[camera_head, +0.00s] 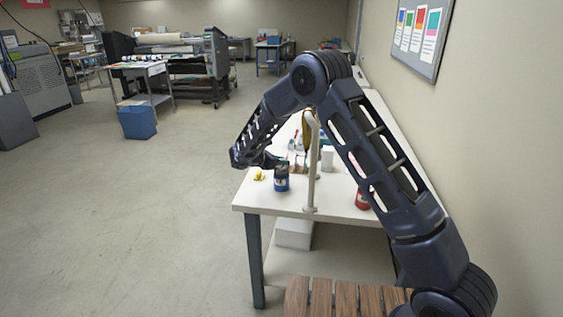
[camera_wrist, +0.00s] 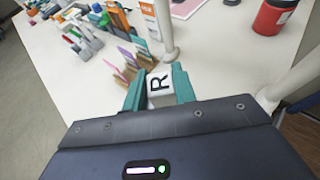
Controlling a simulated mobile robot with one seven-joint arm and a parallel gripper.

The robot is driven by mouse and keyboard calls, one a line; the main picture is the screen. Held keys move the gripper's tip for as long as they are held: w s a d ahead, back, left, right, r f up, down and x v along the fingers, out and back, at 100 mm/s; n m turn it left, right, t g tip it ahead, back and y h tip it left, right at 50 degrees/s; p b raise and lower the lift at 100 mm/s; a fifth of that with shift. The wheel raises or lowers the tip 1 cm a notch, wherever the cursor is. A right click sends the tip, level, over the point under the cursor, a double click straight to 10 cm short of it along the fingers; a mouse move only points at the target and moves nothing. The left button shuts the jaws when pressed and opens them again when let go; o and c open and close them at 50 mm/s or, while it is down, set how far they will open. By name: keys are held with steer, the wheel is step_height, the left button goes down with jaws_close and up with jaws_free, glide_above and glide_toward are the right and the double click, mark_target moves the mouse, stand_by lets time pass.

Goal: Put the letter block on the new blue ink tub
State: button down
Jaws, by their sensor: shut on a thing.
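My gripper (camera_wrist: 159,90) has teal fingers and is shut on the white letter block (camera_wrist: 160,84), which shows a black R. In the head view my gripper (camera_head: 270,161) is at the blue ink tub (camera_head: 281,183), near the front left of the white table. The tub has a dark top and a blue label. The block cannot be made out in the head view, and I cannot tell whether it touches the tub. The blue tub is not seen in the wrist view.
A red tub (camera_wrist: 274,17) stands on the table, and a pale post (camera_wrist: 167,35) rises near the block. A white container with an orange label (camera_wrist: 149,20) and several small tools lie beyond. A small yellow thing (camera_head: 259,175) is left of the blue tub.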

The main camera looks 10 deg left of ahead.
steer(key=shift+f, duration=0.1)
steer(key=c, duration=1.1)
jaws_free()
steer(key=shift+r, duration=0.2)
steer(key=v, duration=1.2)
steer(key=shift+f, duration=0.15)
